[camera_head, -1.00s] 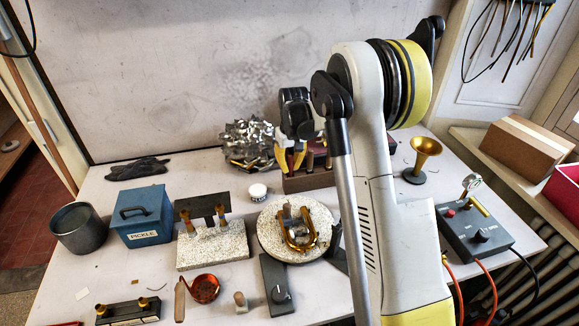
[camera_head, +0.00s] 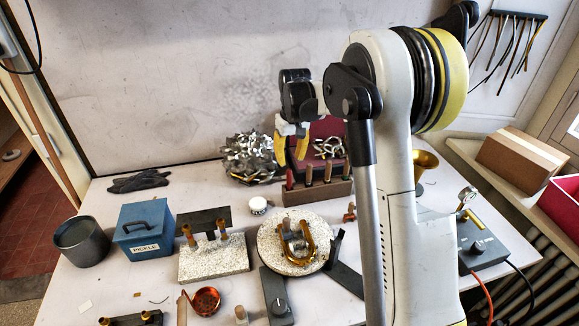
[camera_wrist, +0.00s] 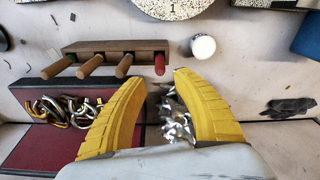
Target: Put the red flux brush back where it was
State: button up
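The red flux brush stands in the wooden rack, its red handle (camera_head: 289,179) at the rack's left end in the head view. In the wrist view the red handle (camera_wrist: 160,63) is at the rack's right end, beside several plain wooden handles. The rack (camera_head: 325,195) also shows in the wrist view (camera_wrist: 115,47). My gripper (camera_wrist: 150,80) has its yellow fingers spread, with nothing held between them. It is above the rack and toward the back wall, apart from the red handle. The brush's lower part is hidden in the rack.
A small white jar (camera_head: 258,206) stands left of the rack. Behind it are a heap of silvery scrap (camera_head: 247,157) and a dark red tray (camera_head: 325,128) with metal pieces. A round stone plate (camera_head: 268,238) with a brass bend lies in front.

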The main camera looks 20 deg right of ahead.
jog(key=s+a+r+t, duration=0.3)
jog(key=s+a+r, duration=0.5)
jog(key=s+r, duration=0.5)
jog(key=s+a+f+t, duration=0.1)
jog(key=s+a, duration=0.1)
jog(key=s, duration=0.6)
jog(key=s+a+f+t, duration=0.2)
jog(key=s+a, duration=0.1)
jog(key=s, duration=0.5)
jog(key=shift+s+a+f, duration=0.25)
jog(key=shift+s, duration=0.15)
